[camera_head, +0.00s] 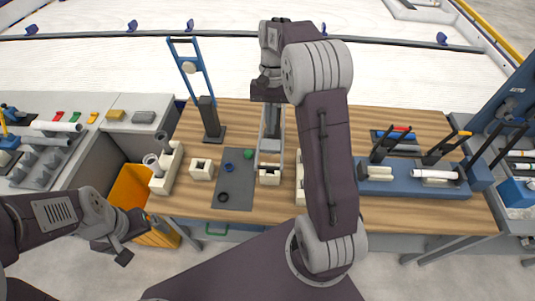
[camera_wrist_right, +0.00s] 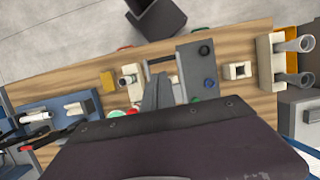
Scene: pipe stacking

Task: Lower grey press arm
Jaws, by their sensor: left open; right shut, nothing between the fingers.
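The grey press (camera_head: 272,122) stands mid-table in the head view, its upper part hidden behind my right gripper. Its grey U-shaped arm leans low toward the front, its end close to a cream block (camera_head: 270,177); contact cannot be told. The right wrist view shows the arm's end bar (camera_wrist_right: 160,62) beside a cream holder (camera_wrist_right: 131,78). My right gripper (camera_head: 268,92) is shut and empty above the press's rear part. My left gripper (camera_head: 138,240) is open and empty at the lower left, near the orange bin (camera_head: 127,190).
A second press with a raised blue arm (camera_head: 190,62) stands to the left. A grey mat (camera_head: 233,190) with small rings lies left of the cream block. A blue fixture (camera_head: 400,185) with a white pipe (camera_head: 434,174) sits at the right. My right arm covers part of the table.

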